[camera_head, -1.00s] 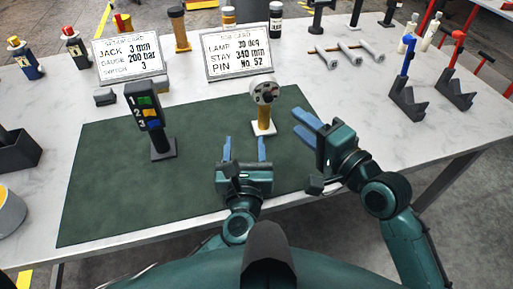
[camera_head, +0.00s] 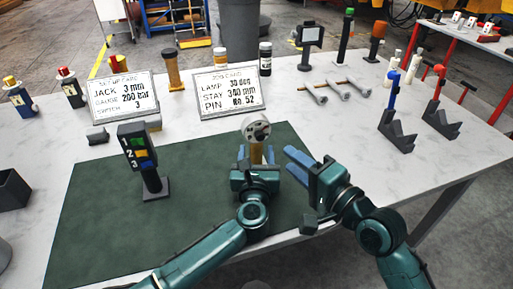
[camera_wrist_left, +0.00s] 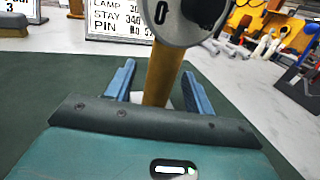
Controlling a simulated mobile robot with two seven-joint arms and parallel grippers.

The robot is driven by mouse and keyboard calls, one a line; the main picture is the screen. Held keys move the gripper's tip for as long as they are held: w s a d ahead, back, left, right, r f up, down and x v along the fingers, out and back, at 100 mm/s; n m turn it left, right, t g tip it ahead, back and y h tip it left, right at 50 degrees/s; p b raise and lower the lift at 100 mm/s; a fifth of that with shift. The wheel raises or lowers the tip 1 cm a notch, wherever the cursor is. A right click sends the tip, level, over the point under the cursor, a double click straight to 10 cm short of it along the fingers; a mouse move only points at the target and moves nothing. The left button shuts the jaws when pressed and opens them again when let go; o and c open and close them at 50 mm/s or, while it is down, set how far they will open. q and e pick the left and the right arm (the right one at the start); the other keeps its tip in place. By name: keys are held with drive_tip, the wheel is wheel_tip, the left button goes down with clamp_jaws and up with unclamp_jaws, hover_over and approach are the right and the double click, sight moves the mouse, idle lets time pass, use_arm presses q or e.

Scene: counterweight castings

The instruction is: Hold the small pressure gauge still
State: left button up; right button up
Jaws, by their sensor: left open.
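The small pressure gauge has a round grey head (camera_head: 256,128) on a brass-coloured stem (camera_head: 257,153), and stands upright on the green mat (camera_head: 205,185). My left gripper (camera_head: 256,154) is open, with a blue finger on each side of the stem. In the left wrist view the stem (camera_wrist_left: 163,75) shows between the open fingers (camera_wrist_left: 159,85), with gaps visible on both sides. The gauge's foot is mostly hidden by the gripper. My right gripper (camera_head: 296,163) is at the right of the gauge, its blue fingers apart and empty, pointing left.
A dark switch post (camera_head: 139,150) with numbered coloured buttons stands left on the mat. Two written cards (camera_head: 123,95) (camera_head: 229,92) stand behind. The mat's front left is clear.

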use_arm(q)
drive_tip(key=shift+w, duration=1.25)
drive_tip(key=shift+c, duration=0.2)
